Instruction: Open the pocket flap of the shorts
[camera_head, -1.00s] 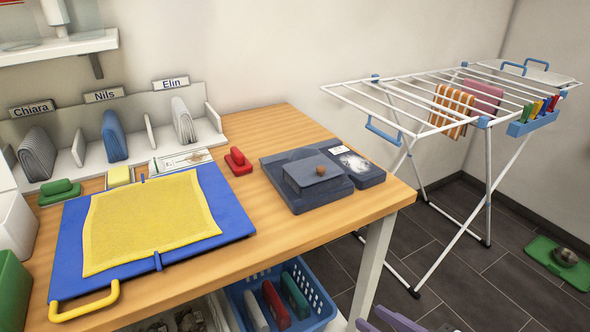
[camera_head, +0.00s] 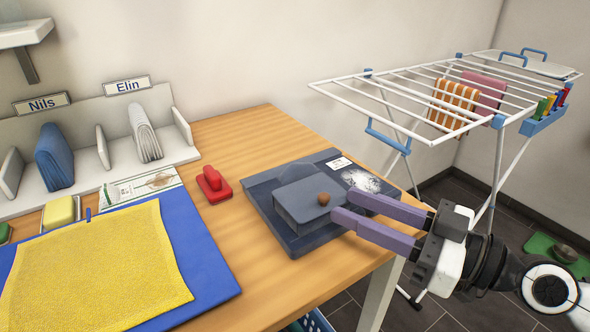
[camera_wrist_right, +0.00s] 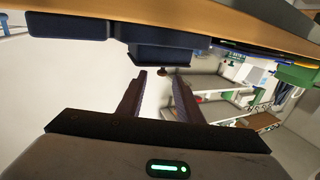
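The dark blue-grey folded shorts (camera_head: 300,240) lie near the table's right edge. Their raised pocket with its flap (camera_head: 300,192) sits on top and looks closed. A round brown knob (camera_head: 323,199) is at the flap's front edge. My right gripper (camera_head: 343,206) comes in from the right with its purple fingers apart and empty, tips just short of the knob. In the right wrist view, the picture is turned over: the pocket (camera_wrist_right: 158,55) and the dark reddish knob (camera_wrist_right: 184,71) show just beyond the fingertips (camera_wrist_right: 160,76). My left gripper is out of view.
A dark panel with a white print (camera_head: 360,179) lies at the shorts' right. A red-handled block (camera_head: 213,185) stands left of the shorts. A yellow cloth (camera_head: 95,270) lies on a blue board (camera_head: 195,255). A drying rack (camera_head: 385,85) stands right of the table (camera_head: 250,130).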

